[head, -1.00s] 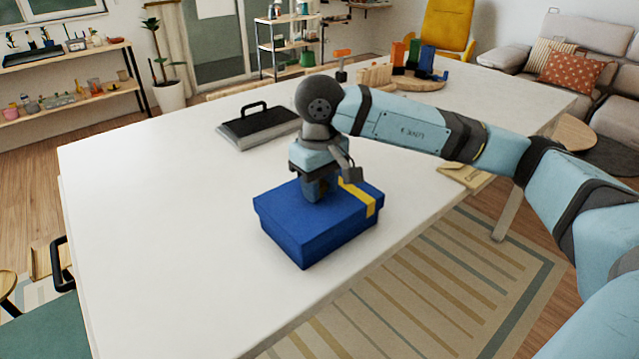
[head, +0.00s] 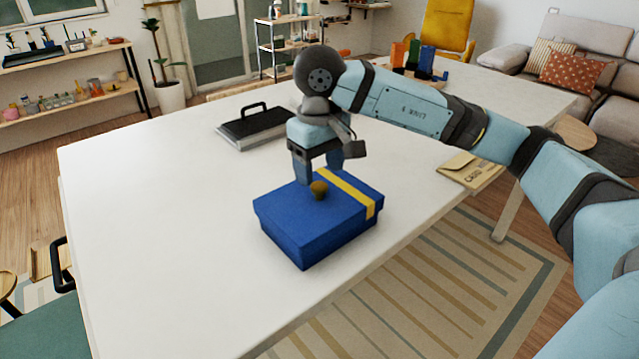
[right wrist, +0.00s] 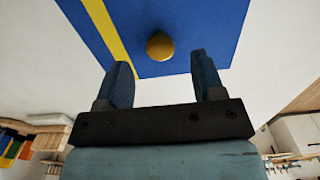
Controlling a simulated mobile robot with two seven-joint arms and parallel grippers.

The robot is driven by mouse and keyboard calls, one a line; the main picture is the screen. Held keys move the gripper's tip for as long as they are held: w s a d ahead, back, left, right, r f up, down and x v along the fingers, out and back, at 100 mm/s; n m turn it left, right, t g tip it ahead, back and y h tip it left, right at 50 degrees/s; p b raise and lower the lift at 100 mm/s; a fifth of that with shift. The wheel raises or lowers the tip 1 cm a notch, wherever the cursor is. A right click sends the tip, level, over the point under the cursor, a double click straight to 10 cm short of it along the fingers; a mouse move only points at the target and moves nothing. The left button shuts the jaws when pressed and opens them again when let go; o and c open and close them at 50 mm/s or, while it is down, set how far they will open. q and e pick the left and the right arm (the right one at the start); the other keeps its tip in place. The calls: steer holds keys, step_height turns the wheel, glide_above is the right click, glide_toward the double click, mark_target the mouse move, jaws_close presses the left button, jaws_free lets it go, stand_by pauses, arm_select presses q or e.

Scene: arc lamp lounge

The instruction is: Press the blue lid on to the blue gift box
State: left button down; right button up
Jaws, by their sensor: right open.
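The blue gift box (head: 312,247) stands on the white table with the blue lid (head: 290,209) on top of it. The lid has a yellow stripe and a round yellow-brown knob (head: 319,189). The lid sits level, with no gap that I can see. My right gripper (head: 319,174) is open and empty just above and behind the knob. In the right wrist view the two fingers (right wrist: 163,80) are spread, with the lid (right wrist: 195,25) and its knob (right wrist: 160,45) beyond their tips. My left gripper is not in view.
A black-topped grey case (head: 257,128) with a handle lies behind the box. A tan envelope (head: 470,169) lies near the table's right edge. Orange, green and blue blocks (head: 412,58) stand at the far end. The white table (head: 160,220) is clear left of the box.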

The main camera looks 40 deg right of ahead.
mark_target(319, 185)
arm_select(q)
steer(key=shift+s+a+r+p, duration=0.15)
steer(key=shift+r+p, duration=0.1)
steer(key=shift+p, duration=0.45)
arm_select(e)
step_height(319, 185, up, 9)
steer(key=shift+r, duration=0.15)
